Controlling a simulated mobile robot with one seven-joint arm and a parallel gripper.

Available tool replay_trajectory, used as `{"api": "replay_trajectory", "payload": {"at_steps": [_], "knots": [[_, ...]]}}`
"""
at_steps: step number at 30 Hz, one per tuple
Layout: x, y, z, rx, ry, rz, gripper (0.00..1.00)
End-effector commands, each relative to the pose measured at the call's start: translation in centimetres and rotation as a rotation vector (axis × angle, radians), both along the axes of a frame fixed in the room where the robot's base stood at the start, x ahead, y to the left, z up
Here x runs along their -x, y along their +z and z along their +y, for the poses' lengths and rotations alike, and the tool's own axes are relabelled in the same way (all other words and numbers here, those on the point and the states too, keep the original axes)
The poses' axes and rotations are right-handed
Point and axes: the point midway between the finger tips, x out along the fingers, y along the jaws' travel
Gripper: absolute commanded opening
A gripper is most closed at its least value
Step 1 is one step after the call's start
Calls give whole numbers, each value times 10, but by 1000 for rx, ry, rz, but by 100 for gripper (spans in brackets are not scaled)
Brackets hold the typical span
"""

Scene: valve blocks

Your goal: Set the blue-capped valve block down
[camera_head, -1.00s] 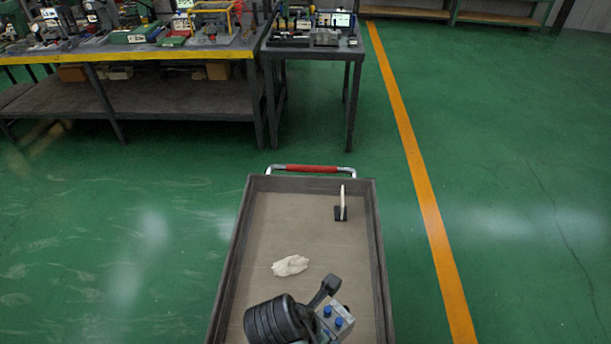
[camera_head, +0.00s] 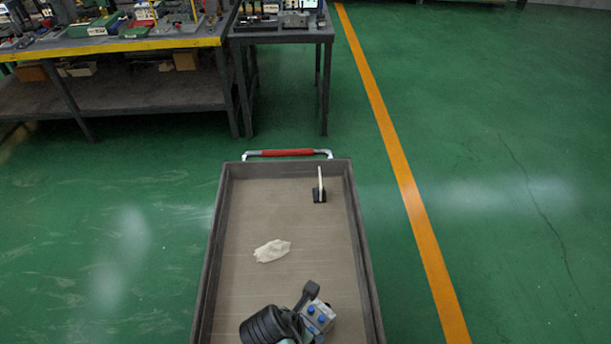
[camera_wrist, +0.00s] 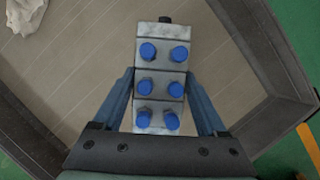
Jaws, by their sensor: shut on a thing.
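The valve block (camera_wrist: 162,68) is a grey metal block with several blue caps in paired rows. In the wrist view it sits between the two fingers of my gripper (camera_wrist: 165,100), which is shut on its sides. In the head view the block (camera_head: 318,314) and my gripper (camera_head: 308,322) are over the near part of a brown tray-topped cart (camera_head: 283,215). I cannot tell whether the block touches the cart floor. My arm hides part of the block's near end in the head view.
A crumpled white cloth (camera_head: 272,250) lies mid-cart, and a brush-like tool (camera_head: 319,190) lies near its far right. The cart has raised rims and a red handle (camera_head: 286,153). A workbench (camera_head: 115,45) and a small table (camera_head: 283,36) stand beyond. Cart floor between is clear.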

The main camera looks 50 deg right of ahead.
Motion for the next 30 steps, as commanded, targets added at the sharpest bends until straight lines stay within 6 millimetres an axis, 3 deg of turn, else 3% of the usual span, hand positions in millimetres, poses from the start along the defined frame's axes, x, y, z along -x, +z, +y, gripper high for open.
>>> {"api": "replay_trajectory", "payload": {"at_steps": [9,10,14,23,30], "knots": [[-3,2,-2,7,0,-7,0],[-1,-1,0,1,0,-1,78],[0,-1,0,1,0,-1,100],[-1,3,0,1,-1,-1,100],[-3,40,15,2,3,-4,100]]}}
